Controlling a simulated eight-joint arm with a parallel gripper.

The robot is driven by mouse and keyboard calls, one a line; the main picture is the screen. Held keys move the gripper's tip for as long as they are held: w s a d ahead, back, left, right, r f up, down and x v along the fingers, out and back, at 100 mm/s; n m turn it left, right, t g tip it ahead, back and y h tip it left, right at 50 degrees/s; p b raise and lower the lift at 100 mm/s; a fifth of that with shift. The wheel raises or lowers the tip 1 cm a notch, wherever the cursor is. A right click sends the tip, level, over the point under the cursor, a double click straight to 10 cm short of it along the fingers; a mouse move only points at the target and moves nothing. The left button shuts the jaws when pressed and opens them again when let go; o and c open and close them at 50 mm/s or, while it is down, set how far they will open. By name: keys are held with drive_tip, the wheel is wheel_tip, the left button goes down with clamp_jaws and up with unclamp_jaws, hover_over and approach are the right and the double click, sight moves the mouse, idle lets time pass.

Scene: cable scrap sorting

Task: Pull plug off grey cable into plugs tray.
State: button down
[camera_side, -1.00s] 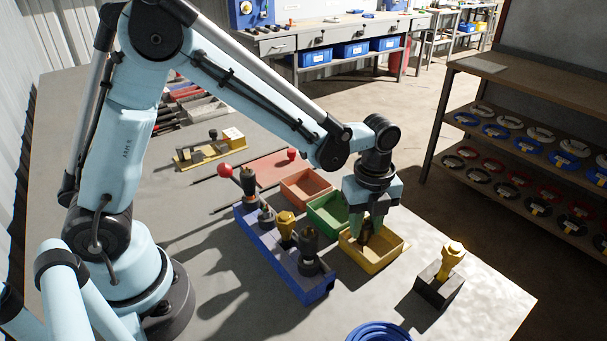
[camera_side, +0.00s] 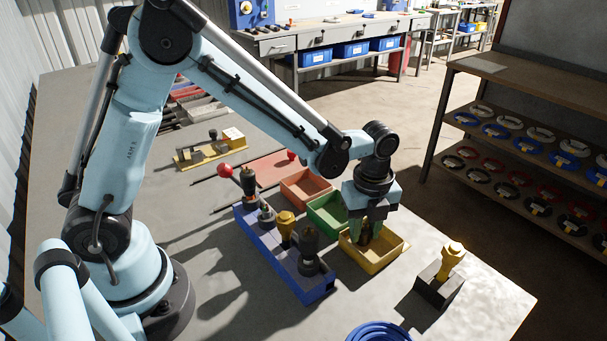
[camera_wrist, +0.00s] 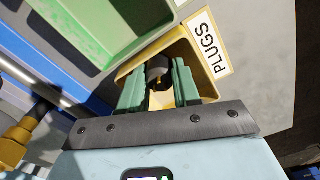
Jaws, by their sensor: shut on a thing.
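My gripper (camera_side: 367,226) points down over the yellow plugs tray (camera_side: 383,266) and is shut on a dark plug (camera_side: 365,238). In the wrist view, the plug (camera_wrist: 158,68) sits between the two green fingers of my gripper (camera_wrist: 158,84), with a small brass-coloured part showing below it. The plug is at the tray's opening; I cannot tell if it touches the floor. The tray (camera_wrist: 208,75) has a white PLUGS label (camera_wrist: 207,43) beside it in the wrist view. I cannot make out a grey cable.
A green tray (camera_side: 322,222) and an orange tray (camera_side: 304,198) stand behind the plugs tray. A blue rack (camera_side: 318,292) with several upright tools is to its left. A dark block (camera_side: 433,292) with a yellow-handled tool stands to its right. A blue cable coil (camera_side: 378,332) lies in front.

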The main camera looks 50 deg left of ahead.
drive_tip(key=c, duration=0.8)
unclamp_jaws()
drive_tip(key=shift+o, duration=0.3)
drive_tip(key=shift+a, duration=0.15)
drive_tip(key=shift+r, duration=3.55)
